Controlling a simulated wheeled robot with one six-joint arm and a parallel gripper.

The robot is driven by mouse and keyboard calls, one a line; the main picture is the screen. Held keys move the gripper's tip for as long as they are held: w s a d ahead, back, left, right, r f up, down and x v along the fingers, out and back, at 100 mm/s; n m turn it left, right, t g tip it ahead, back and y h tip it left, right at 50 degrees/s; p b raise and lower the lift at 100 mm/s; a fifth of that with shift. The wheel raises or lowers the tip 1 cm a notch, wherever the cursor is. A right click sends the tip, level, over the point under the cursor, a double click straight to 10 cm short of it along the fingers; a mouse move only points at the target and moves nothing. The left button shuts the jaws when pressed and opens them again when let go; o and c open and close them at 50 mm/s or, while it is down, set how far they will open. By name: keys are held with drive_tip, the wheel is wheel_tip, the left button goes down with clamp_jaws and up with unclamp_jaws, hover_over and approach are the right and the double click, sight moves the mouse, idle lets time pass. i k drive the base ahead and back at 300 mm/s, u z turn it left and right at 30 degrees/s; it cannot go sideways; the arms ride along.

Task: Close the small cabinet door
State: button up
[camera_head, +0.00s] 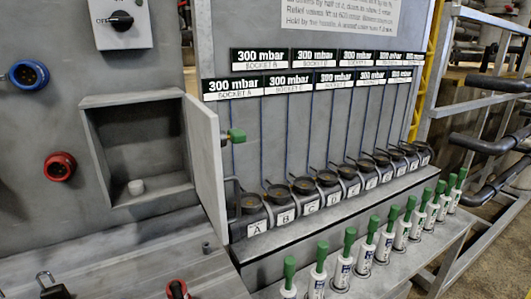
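A small white cylinder (136,187) stands inside on the cabinet floor. My gripper is not in view, so its place relative to the door does not show.
Right of the door are black lettered sockets (251,219) and a row of green-handled white cylinders (365,250) on a ledge. A blue connector (29,75), a red connector (60,166) and a switch box (122,22) are on the panel.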

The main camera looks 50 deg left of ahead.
sight(207, 139)
drive_tip(key=i, duration=2.3)
drive_tip(key=u, duration=3.85)
drive_tip(key=i, duration=0.5)
drive_tip(key=z, duration=0.1)
drive_tip(key=k, duration=0.4)
drive_tip(key=z, duration=1.15)
drive_tip(key=i, duration=0.25)
drive_tip(key=u, duration=0.35)
